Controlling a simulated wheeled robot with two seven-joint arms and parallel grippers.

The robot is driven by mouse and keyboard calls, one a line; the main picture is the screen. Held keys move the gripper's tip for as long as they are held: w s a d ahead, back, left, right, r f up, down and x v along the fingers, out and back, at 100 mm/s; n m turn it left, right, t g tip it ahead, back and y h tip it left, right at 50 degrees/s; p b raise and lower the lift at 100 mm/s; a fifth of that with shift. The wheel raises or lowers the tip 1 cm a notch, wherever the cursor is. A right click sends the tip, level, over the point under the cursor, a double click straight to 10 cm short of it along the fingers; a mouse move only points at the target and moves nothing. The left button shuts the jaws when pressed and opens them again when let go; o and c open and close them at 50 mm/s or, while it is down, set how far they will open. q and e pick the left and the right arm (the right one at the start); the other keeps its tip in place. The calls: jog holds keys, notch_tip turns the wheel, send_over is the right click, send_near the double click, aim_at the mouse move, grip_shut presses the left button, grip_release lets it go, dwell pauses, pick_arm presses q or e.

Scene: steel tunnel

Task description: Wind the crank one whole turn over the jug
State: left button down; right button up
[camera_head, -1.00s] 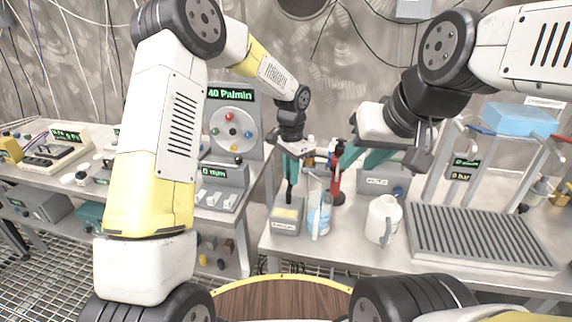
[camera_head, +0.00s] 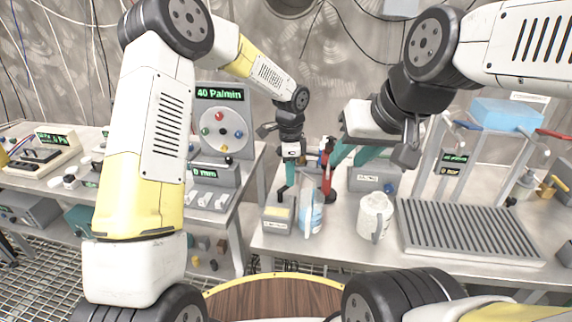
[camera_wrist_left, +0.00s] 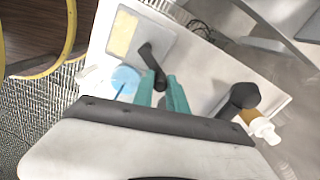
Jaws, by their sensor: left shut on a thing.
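A grey box with a pale yellow panel (camera_head: 277,218) stands near the table's front left edge. A black crank (camera_head: 283,191) rises from it; it also shows in the left wrist view (camera_wrist_left: 152,62). My left gripper (camera_head: 289,180) is shut on the crank's upper end, which its teal fingers partly hide. A clear vessel with blue liquid (camera_head: 312,217) stands right beside the box; its round blue top shows in the left wrist view (camera_wrist_left: 124,80). A white jug with a handle (camera_head: 374,217) stands upright further right. My right gripper (camera_head: 352,156) hangs above and behind it, fingers apart and empty.
A grey box (camera_head: 372,178) is behind the white jug. A ribbed grey tray (camera_head: 470,230) fills the table's right side, with a rack holding a blue block (camera_head: 506,114) behind it.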

dwell(0.4)
pick_arm(q)
jog(key=c, duration=1.3)
grip_release()
notch_tip(320, 180, up, 8)
jog(key=shift+f, duration=0.25)
jog(key=shift+r, duration=0.1)
